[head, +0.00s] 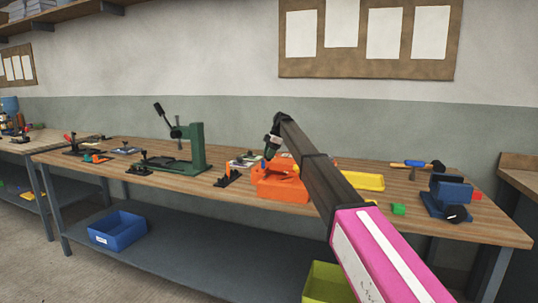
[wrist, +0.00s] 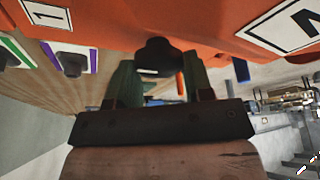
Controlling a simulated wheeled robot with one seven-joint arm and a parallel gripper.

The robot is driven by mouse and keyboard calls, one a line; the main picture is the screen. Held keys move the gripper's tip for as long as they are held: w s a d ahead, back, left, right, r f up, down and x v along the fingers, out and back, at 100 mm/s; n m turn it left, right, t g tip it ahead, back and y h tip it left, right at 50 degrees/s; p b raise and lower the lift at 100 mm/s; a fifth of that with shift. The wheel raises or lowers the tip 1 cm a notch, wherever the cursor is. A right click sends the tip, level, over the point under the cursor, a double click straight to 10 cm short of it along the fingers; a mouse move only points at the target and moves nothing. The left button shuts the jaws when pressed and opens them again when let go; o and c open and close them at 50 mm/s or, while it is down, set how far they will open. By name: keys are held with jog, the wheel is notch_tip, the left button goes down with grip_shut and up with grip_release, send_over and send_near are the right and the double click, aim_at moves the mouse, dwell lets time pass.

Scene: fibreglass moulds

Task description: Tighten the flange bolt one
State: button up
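The orange mould (head: 280,184) sits on the wooden bench in the head view. In the wrist view the orange mould (wrist: 200,18) fills the top, with a white "1" label (wrist: 46,15) at left and a "2" label (wrist: 295,25) at right. My gripper (head: 268,152) is at the mould's upper back side, small in the head view. In the wrist view my gripper (wrist: 160,75) has its two dark green fingers on either side of a dark bolt head (wrist: 158,52), and both seem to touch it. Exact contact is in shadow. No number shows on this bolt.
Dark knobs on plates with purple (wrist: 73,58) and green (wrist: 15,50) edges show at the wrist view's left. A green press (head: 190,150), an orange clamp (head: 229,174), a yellow tray (head: 362,181) and a blue vise (head: 450,197) stand on the bench.

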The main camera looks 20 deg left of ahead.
jog(key=shift+c, duration=1.4)
jog(key=shift+m, duration=0.3)
